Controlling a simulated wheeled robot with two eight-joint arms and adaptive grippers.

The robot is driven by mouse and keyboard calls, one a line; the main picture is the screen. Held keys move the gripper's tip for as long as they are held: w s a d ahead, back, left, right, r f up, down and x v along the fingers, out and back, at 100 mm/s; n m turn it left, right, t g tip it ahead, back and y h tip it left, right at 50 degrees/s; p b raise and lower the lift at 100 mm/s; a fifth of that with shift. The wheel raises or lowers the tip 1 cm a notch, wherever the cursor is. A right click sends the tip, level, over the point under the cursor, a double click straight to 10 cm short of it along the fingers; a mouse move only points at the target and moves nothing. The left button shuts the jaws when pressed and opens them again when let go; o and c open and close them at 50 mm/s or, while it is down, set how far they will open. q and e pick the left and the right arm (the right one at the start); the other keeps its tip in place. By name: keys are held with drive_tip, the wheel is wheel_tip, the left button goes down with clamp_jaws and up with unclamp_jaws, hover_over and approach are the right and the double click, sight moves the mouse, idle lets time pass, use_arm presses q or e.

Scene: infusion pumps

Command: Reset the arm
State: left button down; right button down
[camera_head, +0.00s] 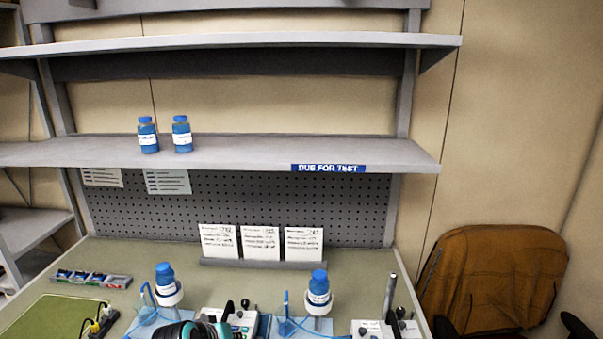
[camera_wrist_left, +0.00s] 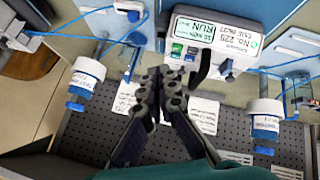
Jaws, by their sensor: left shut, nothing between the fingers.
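My left gripper (camera_wrist_left: 160,80) is in the left wrist view, with its two dark fingers close together at the tips and nothing between them. Its tips appear just beside a white infusion pump (camera_wrist_left: 215,45) whose screen reads RUN; I cannot tell if they touch. In the head view, a dark and teal piece of my left arm (camera_head: 185,329) shows at the bottom edge, in front of the pumps. My right gripper is in neither view.
Two blue-capped bottles hang over the bench, left (camera_head: 166,284) and right (camera_head: 319,287), with blue tubing. Two more bottles (camera_head: 181,134) stand on the shelf (camera_head: 250,152) labelled DUE FOR TEST. White cards (camera_head: 261,243) stand at the back. A small tray (camera_head: 92,279) lies left.

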use_arm(q)
drive_tip(key=s+f+m+y+b, duration=0.2)
drive_tip(key=s+f+m, duration=0.1)
drive_tip(key=s, duration=1.4)
drive_tip(key=shift+a+f+g, duration=0.15)
drive_tip(key=shift+a+g, duration=0.25)
drive_tip(key=shift+a, duration=0.05)
idle(0.8)
